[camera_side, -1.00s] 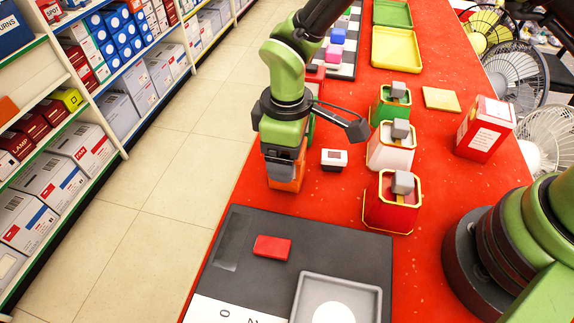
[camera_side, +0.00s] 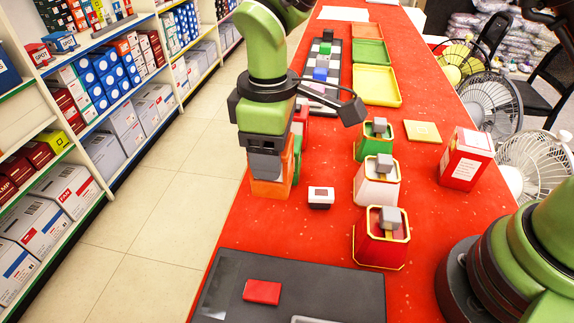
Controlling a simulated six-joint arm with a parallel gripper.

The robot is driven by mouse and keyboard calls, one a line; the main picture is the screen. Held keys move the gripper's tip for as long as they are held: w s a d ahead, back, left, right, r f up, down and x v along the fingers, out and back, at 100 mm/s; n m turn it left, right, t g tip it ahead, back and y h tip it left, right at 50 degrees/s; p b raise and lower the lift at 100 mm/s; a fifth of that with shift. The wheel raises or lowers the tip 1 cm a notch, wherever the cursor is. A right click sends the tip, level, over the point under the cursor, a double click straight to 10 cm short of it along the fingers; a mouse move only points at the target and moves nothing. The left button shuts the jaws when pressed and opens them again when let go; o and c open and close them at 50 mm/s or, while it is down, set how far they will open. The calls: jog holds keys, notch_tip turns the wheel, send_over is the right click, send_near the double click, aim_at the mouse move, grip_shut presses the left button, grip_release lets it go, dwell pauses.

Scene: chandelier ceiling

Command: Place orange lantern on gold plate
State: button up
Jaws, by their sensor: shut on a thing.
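My gripper (camera_side: 268,170) points down at the left edge of the red table and is shut on the orange lantern (camera_side: 270,188). Only the lantern's lower orange part shows; the jaws hide its top. I cannot tell whether its base is clear of the table. The gold plate appears to be the flat yellow-gold square (camera_side: 422,131), lying bare on the table to the right, beyond a row of lantern-like pots. These are green (camera_side: 374,142), white (camera_side: 377,182) and red (camera_side: 381,240), each with a grey block on top.
A red box (camera_side: 466,157) stands near the right edge. Yellow (camera_side: 376,86) and green (camera_side: 370,52) trays lie farther back. A dark panel (camera_side: 300,290) with a red block (camera_side: 262,292) lies in front.

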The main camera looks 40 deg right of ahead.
notch_tip(320, 180, up, 8)
jog(key=shift+f, duration=0.2)
jog(key=w+d+m, duration=0.3)
jog(key=d+m, duration=0.3)
jog(key=d, duration=0.7)
jog(key=w+d+m, duration=0.3)
jog(key=d+m, duration=0.2)
jog(key=d, duration=0.9)
jog(key=s+d+m, duration=0.4)
jog(key=d, duration=0.5)
jog(key=s+d+m, duration=0.3)
jog(key=d, duration=0.5)
jog(key=shift+a+f, duration=0.2)
jog(key=shift+f, duration=7.4)
